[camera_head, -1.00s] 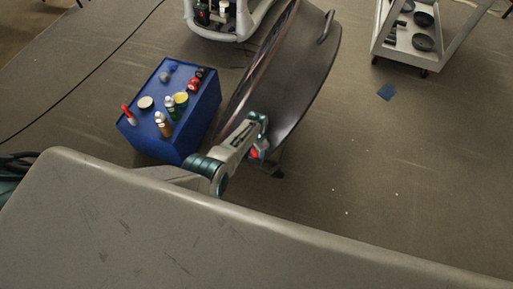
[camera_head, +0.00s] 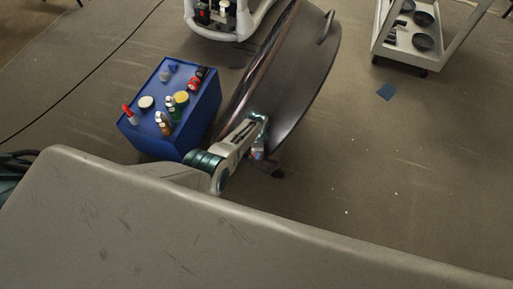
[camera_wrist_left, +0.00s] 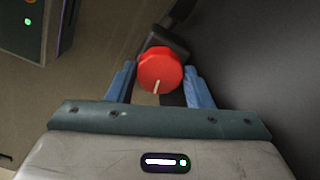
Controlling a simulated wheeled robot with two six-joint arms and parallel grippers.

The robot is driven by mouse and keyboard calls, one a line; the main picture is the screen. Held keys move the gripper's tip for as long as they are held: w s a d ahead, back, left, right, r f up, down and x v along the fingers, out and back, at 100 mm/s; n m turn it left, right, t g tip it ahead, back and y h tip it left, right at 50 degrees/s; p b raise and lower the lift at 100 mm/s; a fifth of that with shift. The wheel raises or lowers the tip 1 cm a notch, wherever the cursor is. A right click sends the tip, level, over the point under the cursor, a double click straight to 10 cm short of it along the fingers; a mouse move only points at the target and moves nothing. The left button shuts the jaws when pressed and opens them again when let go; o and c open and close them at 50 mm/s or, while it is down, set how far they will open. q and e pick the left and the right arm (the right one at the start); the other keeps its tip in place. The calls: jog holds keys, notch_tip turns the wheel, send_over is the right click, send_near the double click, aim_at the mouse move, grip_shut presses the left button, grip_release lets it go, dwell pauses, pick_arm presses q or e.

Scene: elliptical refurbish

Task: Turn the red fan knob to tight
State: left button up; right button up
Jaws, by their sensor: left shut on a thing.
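The red fan knob (camera_wrist_left: 160,68) is round with a fluted edge and a pale pointer line that points toward the bottom of the left wrist view, slightly left. It sits at the lower end of the big dark round fan housing (camera_head: 312,75). My left gripper (camera_wrist_left: 160,84) has its two blue fingers on either side of the knob and is shut on it. In the head view my left gripper (camera_head: 258,153) is at the housing's lower edge, and the knob is mostly hidden by it. My right gripper is not in view.
A blue box (camera_head: 190,140) with bottles and jars on top stands left of the fan. A white trolley (camera_head: 400,62) with dark round parts stands at the upper right. The floor right of the fan is mostly clear.

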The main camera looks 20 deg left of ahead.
pick_arm(q)
jog(key=o, duration=0.9)
jog(key=shift+o, duration=0.4)
jog(key=shift+r, duration=0.15)
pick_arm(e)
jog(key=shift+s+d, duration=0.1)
pick_arm(q)
jog(key=shift+w+a, duration=0.1)
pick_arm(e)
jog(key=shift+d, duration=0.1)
pick_arm(q)
jog(key=shift+r, duration=0.1)
jog(key=shift+w+r+p, duration=0.2)
jog(key=shift+r+p, duration=0.2)
jog(key=shift+p, duration=0.05)
jog(key=r+p, duration=0.1)
jog(key=r, duration=0.1)
jog(key=r+p, duration=0.4)
jog(key=shift+s, duration=0.25)
jog(key=shift+s+r+p, duration=0.2)
jog(key=shift+r+p, duration=0.25)
jog(key=shift+p, duration=0.05)
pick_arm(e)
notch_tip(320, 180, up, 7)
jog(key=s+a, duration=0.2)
